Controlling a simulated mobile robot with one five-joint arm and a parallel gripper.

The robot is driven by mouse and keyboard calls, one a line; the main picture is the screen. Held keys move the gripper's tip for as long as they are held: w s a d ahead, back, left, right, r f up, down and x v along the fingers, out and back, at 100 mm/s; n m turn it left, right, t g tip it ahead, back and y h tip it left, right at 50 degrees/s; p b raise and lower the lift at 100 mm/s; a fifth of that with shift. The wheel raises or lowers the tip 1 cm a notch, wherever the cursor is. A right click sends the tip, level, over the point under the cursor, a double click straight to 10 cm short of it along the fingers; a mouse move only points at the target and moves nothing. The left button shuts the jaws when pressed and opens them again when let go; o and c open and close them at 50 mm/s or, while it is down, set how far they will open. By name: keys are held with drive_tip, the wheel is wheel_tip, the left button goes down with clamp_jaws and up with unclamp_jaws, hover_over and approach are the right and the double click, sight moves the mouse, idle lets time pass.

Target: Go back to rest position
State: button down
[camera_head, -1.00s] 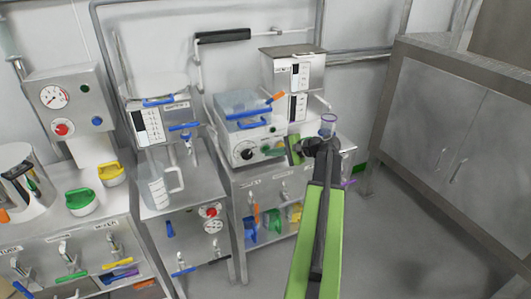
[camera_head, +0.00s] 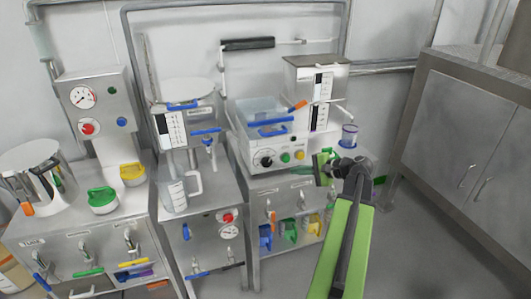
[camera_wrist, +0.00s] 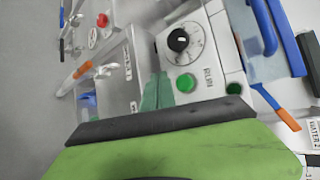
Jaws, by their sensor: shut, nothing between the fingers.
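My arm reaches up from the bottom right of the head view, with a green link and a dark wrist. My gripper (camera_head: 323,168) is at its end, in front of the right-hand bench with the white control unit (camera_head: 268,150). In the wrist view the dark green fingers (camera_wrist: 156,92) are together and hold nothing. They point at the front of the control unit, below its black knob (camera_wrist: 178,40) and green button (camera_wrist: 186,82). I cannot tell how far apart they and the unit are.
A clear tub with a blue handle (camera_head: 265,120) sits on the control unit. A purple-rimmed clear cup (camera_head: 349,135) stands right of it, near my wrist. A measuring jug (camera_head: 174,194) is on the middle bench. A grey cabinet (camera_head: 450,130) stands right; the floor between is clear.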

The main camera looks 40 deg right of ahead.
drive_tip(key=shift+a, duration=0.1)
drive_tip(key=w+a+f+n+g, duration=0.1)
drive_tip(key=w+a, duration=0.1)
drive_tip(key=a, duration=0.1)
drive_tip(key=w+a+f+n+g+y, duration=0.1)
drive_tip(key=a+f, duration=0.1)
drive_tip(key=a, duration=0.2)
drive_tip(key=w+a+f+n+g, duration=0.1)
drive_tip(key=w+a, duration=0.1)
drive_tip(key=a, duration=0.2)
drive_tip(key=shift+w+a+f+n, duration=0.15)
drive_tip(key=shift+w+a+n, duration=0.1)
drive_tip(key=shift+w+n, duration=0.15)
drive_tip(key=a+f+n+g+h, duration=0.25)
drive_tip(key=a+n, duration=0.25)
drive_tip(key=a, duration=0.7)
drive_tip(key=s+a+f+n+g+h, duration=0.1)
drive_tip(key=a+f+n+g, duration=0.35)
drive_tip(key=a, duration=0.75)
drive_tip(key=a+f+n+g+h, duration=0.25)
drive_tip(key=a+n, duration=0.25)
drive_tip(key=a, duration=0.7)
wheel_tip(320, 180, up, 12)
drive_tip(key=y+p, duration=0.1)
drive_tip(key=p, duration=1.1)
drive_tip(key=shift+w+d, duration=0.2)
drive_tip(key=shift+d, duration=0.1)
drive_tip(key=c, duration=2.1)
unclamp_jaws()
